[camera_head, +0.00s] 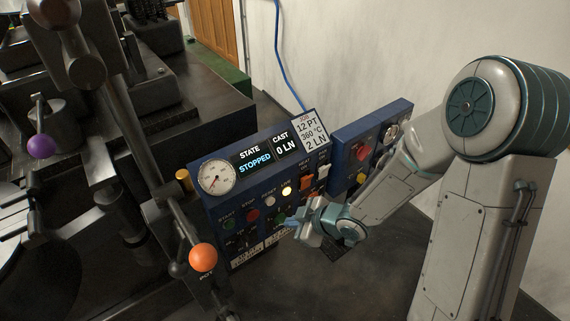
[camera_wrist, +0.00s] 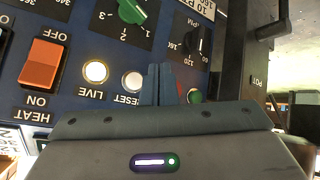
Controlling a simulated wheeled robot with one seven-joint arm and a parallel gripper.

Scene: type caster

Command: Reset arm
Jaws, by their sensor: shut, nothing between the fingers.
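My gripper (camera_head: 306,222) is in front of the blue control panel (camera_head: 262,187), at its right lower part. In the wrist view my gripper's fingers (camera_wrist: 159,84) are shut together with nothing between them, close to the panel face. The wrist view is turned, so the panel's labels appear upside down. Near the fingertips are a white RESET button (camera_wrist: 132,81), a lit LIVE lamp (camera_wrist: 96,72) and a green knob (camera_wrist: 132,11). An orange HEAT switch (camera_wrist: 41,64) is at the left. I cannot tell whether the fingers touch the panel.
The display (camera_head: 254,159) reads STOPPED, with CAST 0 LN beside it. A round gauge (camera_head: 217,177) is at its left. A lever with an orange ball (camera_head: 203,257) stands left of the panel. Dark machinery fills the left; a white wall (camera_head: 350,50) is behind.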

